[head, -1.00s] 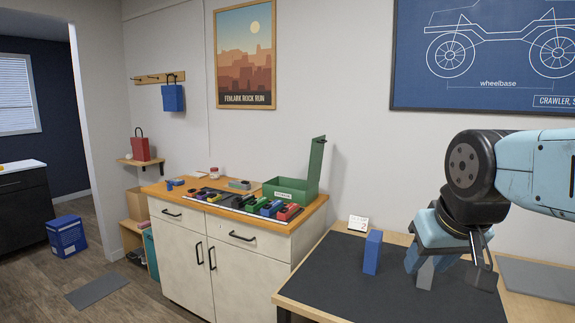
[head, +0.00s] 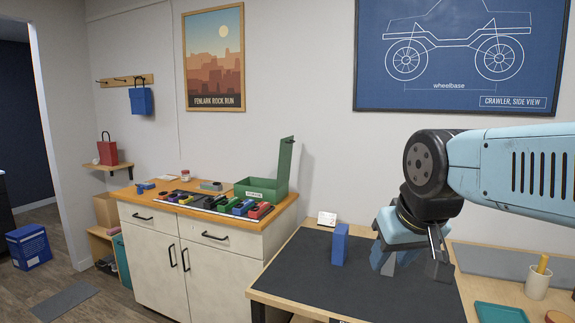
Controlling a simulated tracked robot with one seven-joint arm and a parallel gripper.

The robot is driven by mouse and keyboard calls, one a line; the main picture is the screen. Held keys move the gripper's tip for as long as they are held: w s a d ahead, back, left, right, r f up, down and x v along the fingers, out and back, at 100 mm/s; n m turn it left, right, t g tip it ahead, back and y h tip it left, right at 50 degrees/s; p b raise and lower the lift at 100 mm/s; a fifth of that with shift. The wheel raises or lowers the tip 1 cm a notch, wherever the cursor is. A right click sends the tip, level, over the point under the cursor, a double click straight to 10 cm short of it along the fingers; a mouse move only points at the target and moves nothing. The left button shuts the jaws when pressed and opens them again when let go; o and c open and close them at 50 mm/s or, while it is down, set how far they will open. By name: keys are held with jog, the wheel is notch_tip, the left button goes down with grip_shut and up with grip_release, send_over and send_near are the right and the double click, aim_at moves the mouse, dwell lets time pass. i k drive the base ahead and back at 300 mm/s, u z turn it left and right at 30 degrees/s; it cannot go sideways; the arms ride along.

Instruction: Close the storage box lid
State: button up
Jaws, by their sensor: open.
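The green storage box (head: 258,193) sits at the back right of the wooden-topped cabinet. Its lid (head: 286,164) stands open, raised nearly upright at the box's right side. My gripper (head: 410,268) hangs pointing down over the dark mat on the nearer table, well to the right of the box and apart from it. Its fingers are spread, and a grey piece shows between or behind them; I cannot tell which.
A blue block (head: 339,244) stands upright on the dark mat (head: 345,280), left of my gripper. Several small toy vehicles stand in front of the box on the cabinet (head: 150,250). A pen cup (head: 537,284) and a green tray (head: 500,312) are at right.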

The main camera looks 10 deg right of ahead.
aim_at(283, 174)
jog(key=z, duration=0.1)
jog(key=k, duration=0.25)
jog(key=u, duration=0.4)
jog(key=i, duration=1.45)
jog(key=z, duration=1.05)
jog(key=k, duration=0.7)
jog(key=u, duration=0.45)
jog(key=i, duration=0.4)
jog(key=u, duration=0.1)
